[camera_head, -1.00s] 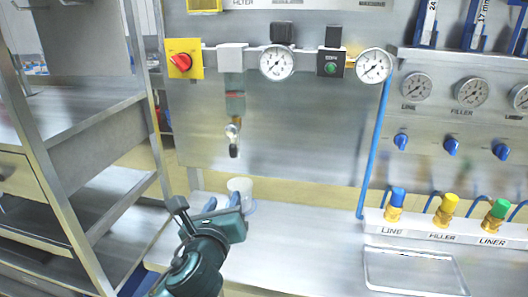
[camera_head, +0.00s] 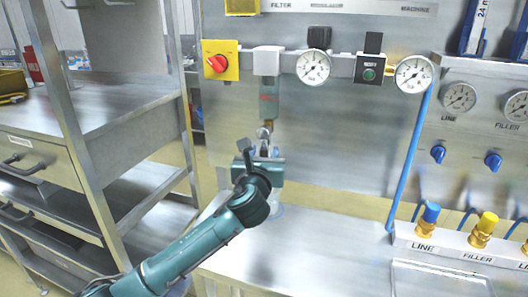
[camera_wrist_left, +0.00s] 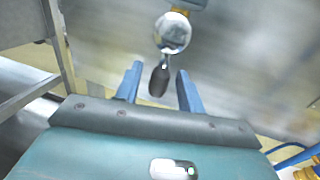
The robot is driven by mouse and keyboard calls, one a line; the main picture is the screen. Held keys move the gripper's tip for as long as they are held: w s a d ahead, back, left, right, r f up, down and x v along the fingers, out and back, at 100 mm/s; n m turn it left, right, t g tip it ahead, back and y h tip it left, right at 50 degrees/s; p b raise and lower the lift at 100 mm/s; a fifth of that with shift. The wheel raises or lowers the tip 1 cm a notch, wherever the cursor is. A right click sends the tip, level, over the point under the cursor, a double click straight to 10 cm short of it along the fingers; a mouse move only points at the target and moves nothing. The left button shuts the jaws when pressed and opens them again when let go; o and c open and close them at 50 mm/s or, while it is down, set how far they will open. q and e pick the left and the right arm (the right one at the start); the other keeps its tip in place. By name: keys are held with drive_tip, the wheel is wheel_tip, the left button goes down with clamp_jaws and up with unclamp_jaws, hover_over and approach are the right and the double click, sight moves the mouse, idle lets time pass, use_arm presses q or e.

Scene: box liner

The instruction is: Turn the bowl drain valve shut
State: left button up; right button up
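The filter bowl (camera_head: 268,98) hangs under a white block on the wall panel. Its drain valve (camera_head: 265,132) sits below it, with the lever partly hidden behind my left gripper (camera_head: 266,154). In the left wrist view the valve's round silver end (camera_wrist_left: 172,32) is at the top, and its dark lever (camera_wrist_left: 159,80) hangs down from it. My left gripper (camera_wrist_left: 158,72) is open there, its two blue fingers on either side of the lever. Gaps show between lever and fingers, and the depth is hard to judge. My right gripper is not in view.
A translucent cup (camera_head: 277,209) stands on the steel bench (camera_head: 330,245), mostly hidden behind my left gripper. A red knob on a yellow plate (camera_head: 217,63), gauges (camera_head: 313,67) and a blue hose (camera_head: 407,165) are nearby. A metal rack (camera_head: 75,120) stands at left.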

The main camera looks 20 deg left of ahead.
use_arm(q)
drive_tip(key=shift+w+a, duration=0.1)
drive_tip(key=shift+w, duration=0.35)
clamp_jaws()
idle(0.3)
